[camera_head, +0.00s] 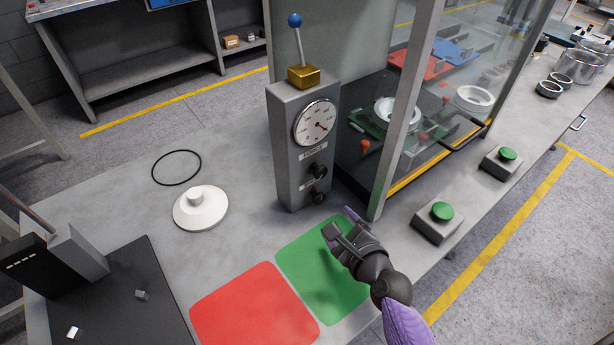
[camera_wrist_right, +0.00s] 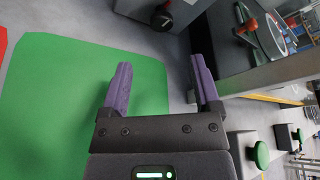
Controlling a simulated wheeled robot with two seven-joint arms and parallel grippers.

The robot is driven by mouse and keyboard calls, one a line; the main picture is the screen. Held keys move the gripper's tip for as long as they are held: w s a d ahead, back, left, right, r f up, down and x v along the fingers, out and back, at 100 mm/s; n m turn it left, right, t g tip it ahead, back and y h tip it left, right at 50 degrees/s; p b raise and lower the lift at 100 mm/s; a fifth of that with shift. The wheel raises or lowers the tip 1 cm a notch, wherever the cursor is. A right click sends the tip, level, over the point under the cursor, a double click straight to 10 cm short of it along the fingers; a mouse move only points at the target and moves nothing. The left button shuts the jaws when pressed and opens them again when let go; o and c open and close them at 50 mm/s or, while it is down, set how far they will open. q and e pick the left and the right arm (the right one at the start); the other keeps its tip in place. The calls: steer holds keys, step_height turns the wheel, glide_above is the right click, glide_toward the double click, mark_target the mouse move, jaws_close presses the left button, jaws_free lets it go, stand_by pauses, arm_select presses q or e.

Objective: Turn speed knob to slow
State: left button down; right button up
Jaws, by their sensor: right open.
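A grey control box (camera_head: 295,150) stands on the table, with a round dial gauge (camera_head: 316,123) on its front. Below the gauge are two black knobs, an upper one (camera_head: 318,171) and a lower one (camera_head: 317,196). Their labels are too small to read, so I cannot tell which is the speed knob. My right gripper (camera_head: 341,222) is open and empty above the green mat (camera_head: 305,262), in front of the box and apart from the knobs. In the right wrist view one black knob (camera_wrist_right: 163,18) shows beyond the fingers (camera_wrist_right: 160,88). My left gripper is out of view.
A red mat (camera_head: 250,310) lies left of the green one. A glass-fronted enclosure (camera_head: 400,130) stands right of the box. Two green push buttons (camera_head: 442,211) (camera_head: 507,154) sit at the right. A white disc (camera_head: 201,210) and a black ring (camera_head: 177,152) lie left.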

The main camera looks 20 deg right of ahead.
mark_target(320, 200)
steer(key=b+x, duration=0.3)
steer(key=x, duration=0.6)
steer(key=shift+w+f, duration=0.1)
steer(key=shift+w+b, duration=0.35)
steer(key=shift+w, duration=0.1)
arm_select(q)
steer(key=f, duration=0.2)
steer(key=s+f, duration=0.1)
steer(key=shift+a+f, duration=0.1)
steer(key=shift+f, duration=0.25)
arm_select(e)
jaws_close()
